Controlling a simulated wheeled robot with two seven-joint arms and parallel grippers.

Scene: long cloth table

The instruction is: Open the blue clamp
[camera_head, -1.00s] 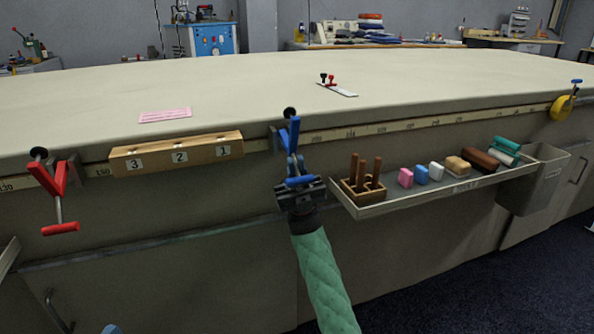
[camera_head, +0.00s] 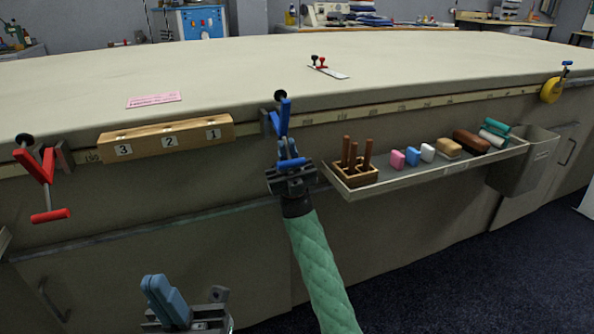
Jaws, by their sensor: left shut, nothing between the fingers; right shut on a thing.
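The blue clamp (camera_head: 284,118) is fixed on the table's front edge, with a black knob on top and a blue upright arm. Its lower blue handle bar (camera_head: 292,163) sits at the jaws of my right gripper (camera_head: 289,170). That gripper comes up from below on my green-sleeved arm and is shut on the handle; its fingers partly hide the bar. My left gripper (camera_head: 164,300) is at the bottom left, below and left of the clamp, apart from everything. Its light blue fingers are together and empty.
A red clamp (camera_head: 38,165) is on the edge at far left. A wooden block numbered 3, 2, 1 (camera_head: 166,138) hangs between the clamps. A tray (camera_head: 400,183) with tools and blocks projects close right of my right gripper.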

